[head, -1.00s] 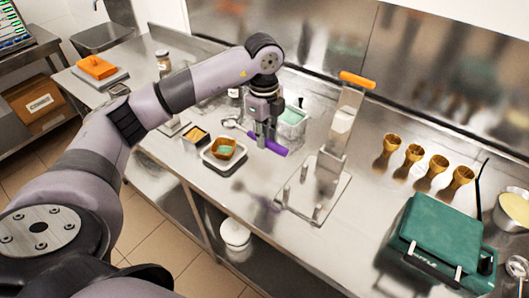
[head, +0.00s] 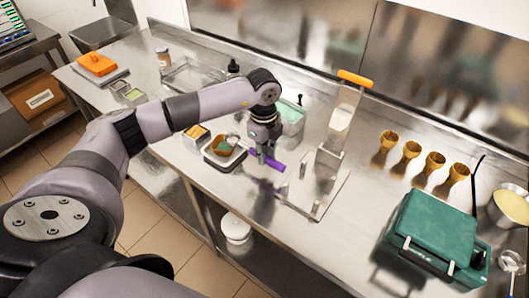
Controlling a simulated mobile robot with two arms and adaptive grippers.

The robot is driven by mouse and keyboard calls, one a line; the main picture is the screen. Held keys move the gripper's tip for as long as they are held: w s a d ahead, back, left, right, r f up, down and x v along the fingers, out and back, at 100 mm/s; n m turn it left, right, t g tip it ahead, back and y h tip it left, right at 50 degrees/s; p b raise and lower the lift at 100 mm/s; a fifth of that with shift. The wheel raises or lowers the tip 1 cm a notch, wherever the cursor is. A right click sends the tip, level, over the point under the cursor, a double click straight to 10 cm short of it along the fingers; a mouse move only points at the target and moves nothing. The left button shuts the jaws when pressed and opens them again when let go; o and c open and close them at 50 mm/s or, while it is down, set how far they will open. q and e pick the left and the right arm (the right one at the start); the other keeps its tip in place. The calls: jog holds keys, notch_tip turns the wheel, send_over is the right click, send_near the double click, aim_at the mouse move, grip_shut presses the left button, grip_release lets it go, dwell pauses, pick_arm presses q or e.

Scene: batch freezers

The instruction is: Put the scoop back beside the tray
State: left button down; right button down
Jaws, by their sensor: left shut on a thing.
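The scoop has a purple handle (head: 274,163) and a metal head, which appears over the waffle bowl (head: 220,147) in the head view. My left gripper (head: 262,155) is shut on the handle and holds it above the steel counter. The tray (head: 293,112), with pale green contents, stands just behind the gripper and is partly hidden by my wrist. The waffle bowl has green in it and sits on a dark-edged white scale (head: 212,163), left of the gripper. My right gripper is not in view.
A clear-bodied stand with an orange top (head: 350,82) rises from a metal base right of the scoop. Several waffle cones (head: 412,152) stand farther right, behind a green case (head: 436,232). A small orange container (head: 196,134) is near the scale. The counter's front edge is close below.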

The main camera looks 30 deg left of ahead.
pick_arm(q)
jog(key=shift+f+b, duration=0.3)
jog(key=shift+f, duration=0.2)
jog(key=c, duration=1.5)
grip_release()
jog(key=shift+r+p, duration=0.45)
jog(key=shift+r, duration=0.5)
notch_tip(320, 180, up, 12)
jog(key=b, duration=0.4)
jog(key=shift+f, duration=0.25)
